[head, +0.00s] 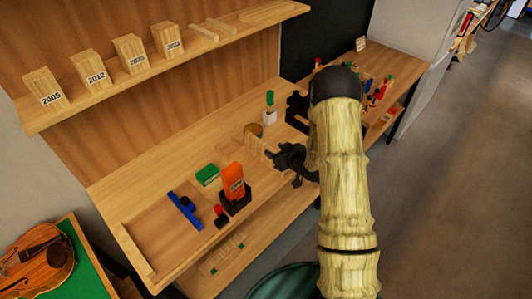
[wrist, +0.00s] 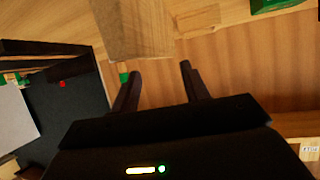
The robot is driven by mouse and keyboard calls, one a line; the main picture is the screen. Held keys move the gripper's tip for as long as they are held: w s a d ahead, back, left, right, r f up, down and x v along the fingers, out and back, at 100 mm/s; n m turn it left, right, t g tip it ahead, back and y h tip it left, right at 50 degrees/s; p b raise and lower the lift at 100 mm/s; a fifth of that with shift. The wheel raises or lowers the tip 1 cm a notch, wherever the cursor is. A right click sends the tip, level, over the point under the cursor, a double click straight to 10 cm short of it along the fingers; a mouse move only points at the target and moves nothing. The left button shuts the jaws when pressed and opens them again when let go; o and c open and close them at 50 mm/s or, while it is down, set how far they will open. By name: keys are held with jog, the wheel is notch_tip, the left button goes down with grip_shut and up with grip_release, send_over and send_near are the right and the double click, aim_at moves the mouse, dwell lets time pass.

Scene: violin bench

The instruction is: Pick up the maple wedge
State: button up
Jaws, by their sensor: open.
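In the wrist view, a pale wooden block (wrist: 140,30) is at the top, ahead of my open gripper (wrist: 160,70) and offset toward the left finger. Whether the fingertips touch the block cannot be told.
Year-marked wooden blocks (head: 129,54) stand on the shelf above. The bench's left front is mostly clear.

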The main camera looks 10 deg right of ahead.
aim_at(267, 146)
jog(key=p+x, duration=0.2)
jog(key=x, duration=0.2)
jog(key=shift+w+a+f+p, duration=0.15)
jog(key=shift+w+f+p, duration=0.2)
jog(key=shift+w, duration=0.15)
dwell(0.3)
grip_shut()
